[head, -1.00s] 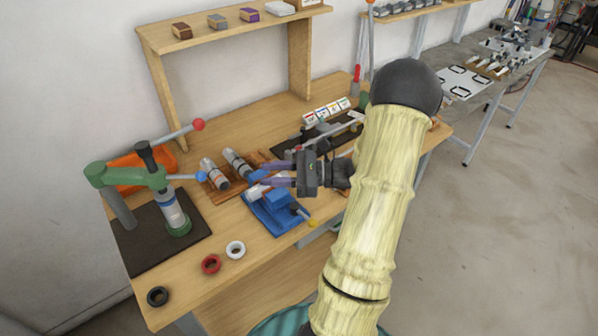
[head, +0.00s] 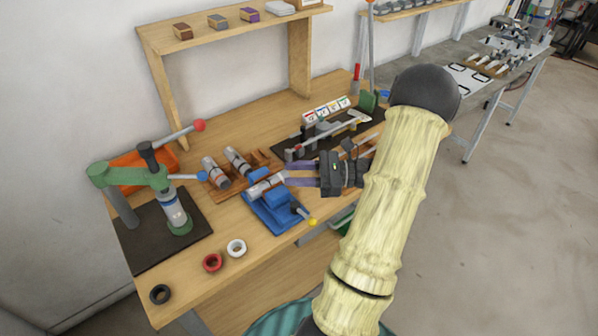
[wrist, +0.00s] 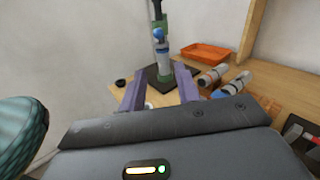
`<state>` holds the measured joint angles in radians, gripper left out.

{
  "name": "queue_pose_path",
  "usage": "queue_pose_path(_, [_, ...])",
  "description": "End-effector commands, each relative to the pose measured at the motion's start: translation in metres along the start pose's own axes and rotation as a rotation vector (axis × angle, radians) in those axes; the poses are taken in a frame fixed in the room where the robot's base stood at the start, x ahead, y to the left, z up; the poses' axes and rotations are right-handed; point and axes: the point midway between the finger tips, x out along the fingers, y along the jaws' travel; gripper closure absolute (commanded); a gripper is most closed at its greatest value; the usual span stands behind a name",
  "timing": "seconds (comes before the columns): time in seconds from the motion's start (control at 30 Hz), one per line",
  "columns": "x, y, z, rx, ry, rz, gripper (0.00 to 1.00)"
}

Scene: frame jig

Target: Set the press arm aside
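The green press (head: 128,177) stands on a dark base plate (head: 150,240) at the left of the bench. Its arm reaches over a grey cylinder (head: 173,210) set in a green seat. One grey lever ends in a red knob (head: 199,125), a shorter one in a blue knob (head: 202,176). In the wrist view the press (wrist: 162,45) stands upright beyond my fingers. My gripper (head: 287,174) is open and empty, its purple fingers apart, to the right of the press near the blue vise (head: 275,212). A grey-white cylinder (head: 266,187) lies in that vise.
A wooden rack (head: 228,187) holds two cylinders between press and vise. An orange tray (head: 130,160) is behind the press. Red (head: 212,263), white (head: 236,248) and black (head: 160,294) rings lie along the front edge. A wooden shelf (head: 240,30) stands at the back.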

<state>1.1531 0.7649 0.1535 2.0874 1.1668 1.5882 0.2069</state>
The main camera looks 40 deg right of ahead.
Motion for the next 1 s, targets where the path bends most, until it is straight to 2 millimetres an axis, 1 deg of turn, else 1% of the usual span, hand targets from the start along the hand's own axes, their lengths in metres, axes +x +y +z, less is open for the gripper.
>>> queue_pose_path(0.13, [-0.0055, 0.0000, 0.0001, 0.000, 0.001, -0.001, 0.67])
queue_pose_path(0.7, [-0.0052, 0.0002, -0.0002, 0.001, 0.000, -0.001, 0.67])
queue_pose_path(0.73, [-0.0052, 0.0002, -0.0002, 0.001, 0.000, -0.001, 0.69])
queue_pose_path(0.8, [-0.0052, 0.0002, -0.0002, 0.001, 0.000, -0.001, 0.83])
queue_pose_path(0.9, [-0.0052, 0.0002, -0.0002, 0.001, 0.000, -0.001, 1.00])
queue_pose_path(1.0, [-0.0030, 0.0003, -0.0013, 0.001, 0.007, 0.003, 1.00])
